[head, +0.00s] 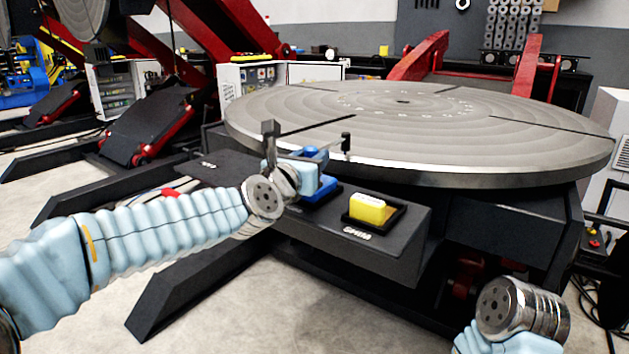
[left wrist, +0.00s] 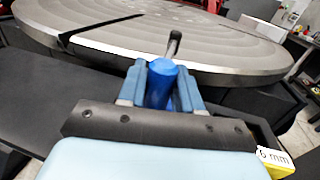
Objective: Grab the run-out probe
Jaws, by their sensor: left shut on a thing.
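The run-out probe (left wrist: 160,84) is a blue rounded body with a thin dark stem rising from its far end. In the left wrist view it sits between the two blue fingers of my left gripper (left wrist: 161,88), which is shut on it. In the head view my left gripper (head: 312,160) is over the dark console at the near edge of the round table, and a small black tip (head: 346,142) shows beside it against the table's rim. The gripper hides most of the probe there. My right arm's wrist shows at the lower right, but its gripper is out of view.
The large round grey table (head: 420,115) with slots lies just behind the gripper. On the dark console (head: 400,240), a blue piece (head: 322,190) lies below the gripper and a yellow block (head: 368,208) sits in a black recess to its right. Open floor lies in front.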

